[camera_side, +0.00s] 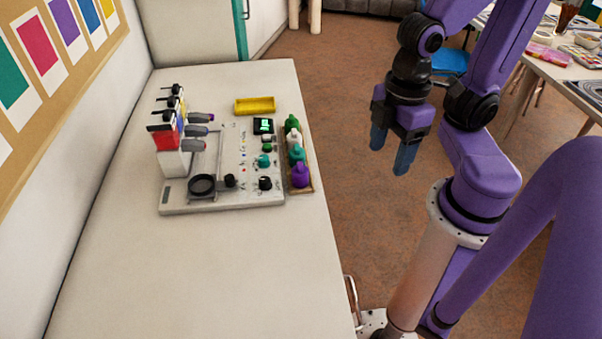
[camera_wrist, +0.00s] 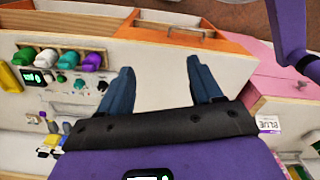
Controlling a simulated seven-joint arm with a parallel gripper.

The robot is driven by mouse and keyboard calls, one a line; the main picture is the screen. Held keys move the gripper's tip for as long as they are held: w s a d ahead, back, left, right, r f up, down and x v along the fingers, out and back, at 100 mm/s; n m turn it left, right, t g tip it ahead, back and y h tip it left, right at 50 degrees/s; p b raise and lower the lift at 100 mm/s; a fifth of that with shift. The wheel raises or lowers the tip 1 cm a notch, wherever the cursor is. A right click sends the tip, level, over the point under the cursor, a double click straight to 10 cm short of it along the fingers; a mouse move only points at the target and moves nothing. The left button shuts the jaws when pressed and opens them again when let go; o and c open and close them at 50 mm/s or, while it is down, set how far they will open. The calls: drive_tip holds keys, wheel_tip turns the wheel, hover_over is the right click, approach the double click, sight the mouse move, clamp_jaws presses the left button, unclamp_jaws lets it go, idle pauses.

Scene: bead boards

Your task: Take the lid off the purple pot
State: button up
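The purple pot (camera_side: 300,177) stands upright at the near end of a narrow wooden rack (camera_side: 309,188), along the right edge of the white table. A narrower purple top shows on it, which looks like its lid; the seam is too small to see. The purple pot also shows in the wrist view (camera_wrist: 92,61), at the right end of the row. My gripper (camera_side: 391,150) is open and empty, with blue fingers apart. It hangs over the floor, to the right of the rack and well away from the pot. The open fingers also show in the wrist view (camera_wrist: 160,68).
A dark green pot (camera_side: 291,122), a white pot (camera_side: 294,137) and a teal-green pot (camera_side: 297,154) share the rack. Left of it is a grey board (camera_side: 225,196) with knobs, a display and a black ring. A yellow tray (camera_side: 255,106) lies behind. The table's front is clear.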

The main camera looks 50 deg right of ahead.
drive_tip(key=m, duration=0.4)
hover_over(302, 165)
wheel_tip(302, 165, down, 2)
drive_tip(key=f, duration=1.1)
drive_tip(key=shift+s+d, duration=0.1)
drive_tip(key=shift+s, duration=0.1)
drive_tip(key=shift+w+f, duration=0.2)
drive_tip(key=shift+f, duration=2.75)
clamp_jaws()
drive_tip(key=shift+r, duration=0.1)
